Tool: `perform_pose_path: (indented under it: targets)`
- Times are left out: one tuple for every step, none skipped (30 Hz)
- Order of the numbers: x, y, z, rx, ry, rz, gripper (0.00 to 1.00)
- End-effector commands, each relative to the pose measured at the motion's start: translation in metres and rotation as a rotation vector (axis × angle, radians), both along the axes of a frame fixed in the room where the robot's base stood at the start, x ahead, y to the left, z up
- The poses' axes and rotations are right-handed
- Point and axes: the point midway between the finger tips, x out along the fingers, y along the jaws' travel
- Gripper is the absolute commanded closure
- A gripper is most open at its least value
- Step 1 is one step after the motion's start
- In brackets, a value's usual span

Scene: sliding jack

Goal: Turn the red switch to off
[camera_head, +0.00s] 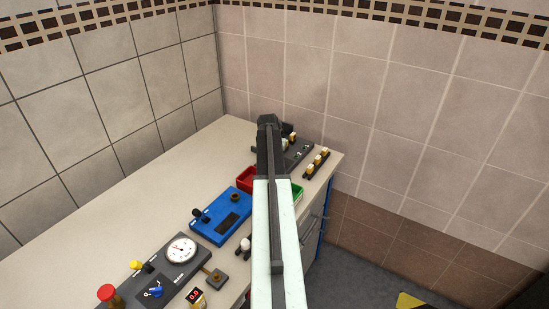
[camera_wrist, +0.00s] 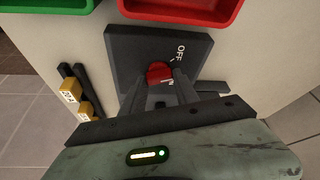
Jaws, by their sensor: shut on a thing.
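In the wrist view the red switch (camera_wrist: 159,71) is a round red knob on a dark square plate (camera_wrist: 125,45). My gripper (camera_wrist: 160,82) is shut on the red switch, with one finger on each side. Which way the switch points I cannot tell. In the head view my arm hides the switch.
A green bin (camera_wrist: 45,5) and a red bin (camera_wrist: 185,8) stand just beyond the plate. A dark rail with yellow blocks (camera_wrist: 70,90) lies to the left. In the head view a blue panel (camera_head: 221,215) and a grey gauge panel (camera_head: 163,262) are on the bench (camera_head: 110,205).

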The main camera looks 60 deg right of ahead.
Motion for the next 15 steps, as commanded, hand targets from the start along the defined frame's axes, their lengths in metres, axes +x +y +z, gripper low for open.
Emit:
perform_pose_path:
  targets:
    - [-0.0014,0.0011,-0.0004,0.003,0.0,0.04,1.0]
    - [-0.0015,0.0009,-0.0004,0.003,0.0,0.068,1.0]
    - [-0.0017,0.0007,-0.0004,0.003,0.0,0.101,1.0]
    - [-0.0021,0.0005,-0.0005,0.003,0.001,0.127,1.0]
    - [-0.0021,0.0005,-0.0005,0.004,0.0,0.151,1.0]
    - [-0.0023,0.0002,-0.0005,0.004,0.001,0.183,1.0]
    - [-0.0022,0.0004,-0.0006,0.004,0.001,0.206,1.0]
    - [-0.0021,0.0004,-0.0006,0.004,0.0,0.229,1.0]
    - [-0.0022,0.0004,-0.0006,0.004,0.001,0.257,1.0]
    - [-0.0021,0.0004,-0.0006,0.005,0.001,0.277,1.0]
    - [-0.0021,0.0003,-0.0006,0.005,0.001,0.296,1.0]
    - [-0.0025,0.0001,-0.0006,0.004,0.002,0.319,1.0]
    - [-0.0024,0.0,-0.0006,0.004,0.002,0.336,1.0]
    - [-0.0025,0.0,-0.0006,0.005,0.001,0.35,1.0]
    - [-0.0028,-0.0001,-0.0007,0.004,0.002,0.368,1.0]
